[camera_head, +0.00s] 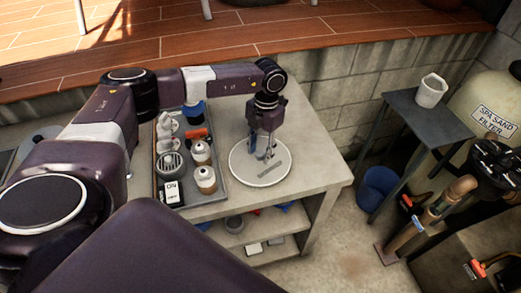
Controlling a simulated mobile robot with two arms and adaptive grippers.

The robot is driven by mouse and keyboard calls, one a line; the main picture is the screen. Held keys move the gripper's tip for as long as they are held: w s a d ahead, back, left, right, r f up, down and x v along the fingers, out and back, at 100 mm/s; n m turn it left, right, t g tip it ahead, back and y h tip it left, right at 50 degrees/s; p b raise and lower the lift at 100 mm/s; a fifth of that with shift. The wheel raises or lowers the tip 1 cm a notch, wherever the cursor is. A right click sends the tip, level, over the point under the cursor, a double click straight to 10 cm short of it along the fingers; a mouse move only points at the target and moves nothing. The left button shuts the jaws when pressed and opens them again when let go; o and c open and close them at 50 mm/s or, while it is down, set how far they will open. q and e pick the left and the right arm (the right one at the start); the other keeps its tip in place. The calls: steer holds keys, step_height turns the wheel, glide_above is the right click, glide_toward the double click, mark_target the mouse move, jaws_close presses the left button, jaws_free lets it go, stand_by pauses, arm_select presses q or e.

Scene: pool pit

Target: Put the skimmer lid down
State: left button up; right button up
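The skimmer lid (247,174) is a round white disc with a grey slotted strip. It lies flat at the right part of the grey bench top (309,166), on it or very close above it; I cannot tell which. My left gripper (262,155) points down over the middle of the lid, with its fingertips at the lid's face. The fingertips are small and dark here, so I cannot tell whether they grip a part of the lid. My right gripper is not in view.
Left of the lid, a grey tray (218,197) holds white fittings, bottles, a red-orange item and a dark box. Small items lie on the shelf below. At right stand a side table (424,118) with a white cup, a blue bucket (378,190) and a sand filter (487,97).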

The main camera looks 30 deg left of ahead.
arm_select(q)
steer(key=shift+r, duration=0.15)
step_height(320, 180, up, 12)
steer(key=w+b, duration=0.1)
steer(key=b, duration=0.3)
steer(key=shift+w, duration=0.25)
steer(key=shift+d, duration=0.1)
